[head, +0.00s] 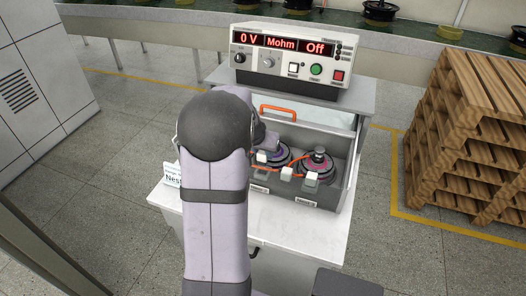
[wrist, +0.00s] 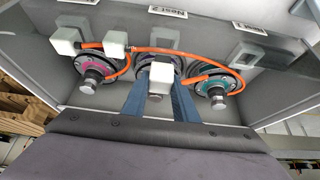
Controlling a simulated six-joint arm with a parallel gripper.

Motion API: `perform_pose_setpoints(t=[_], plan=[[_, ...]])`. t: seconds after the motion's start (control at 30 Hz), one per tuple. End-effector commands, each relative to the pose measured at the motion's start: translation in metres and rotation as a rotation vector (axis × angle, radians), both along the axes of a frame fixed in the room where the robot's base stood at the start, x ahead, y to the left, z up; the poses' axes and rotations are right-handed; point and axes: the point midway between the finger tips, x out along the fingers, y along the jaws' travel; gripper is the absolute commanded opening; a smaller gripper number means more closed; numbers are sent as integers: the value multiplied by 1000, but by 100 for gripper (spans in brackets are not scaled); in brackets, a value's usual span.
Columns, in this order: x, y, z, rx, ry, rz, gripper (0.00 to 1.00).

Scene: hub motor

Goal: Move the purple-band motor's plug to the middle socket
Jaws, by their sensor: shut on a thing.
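The purple-band motor (wrist: 144,59) sits in the middle nest, partly hidden behind my gripper. It also shows in the head view (head: 281,153). My gripper (wrist: 159,88) is shut on a white plug (wrist: 159,76), held in front of this motor. I cannot see a cable leaving this plug. The middle socket (wrist: 163,33), a grey block under the Nest 2 label, lies just beyond the held plug, apart from it and with no plug in it. In the head view, my arm hides much of the drawer's left part.
A magenta-band motor (wrist: 87,66) and a teal-band motor (wrist: 214,84) flank the middle one. One white plug (wrist: 66,39) is at the left socket; another (wrist: 113,47) lies between left and middle. An orange cable (wrist: 190,51) crosses just below the middle socket. The right socket (wrist: 250,50) looks empty.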

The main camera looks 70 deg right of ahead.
Motion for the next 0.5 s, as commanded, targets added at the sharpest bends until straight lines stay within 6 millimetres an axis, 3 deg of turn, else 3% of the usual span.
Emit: perform_pose_setpoints(t=[0.5], plan=[[0, 0, -17, -1, 0, 0, 0]])
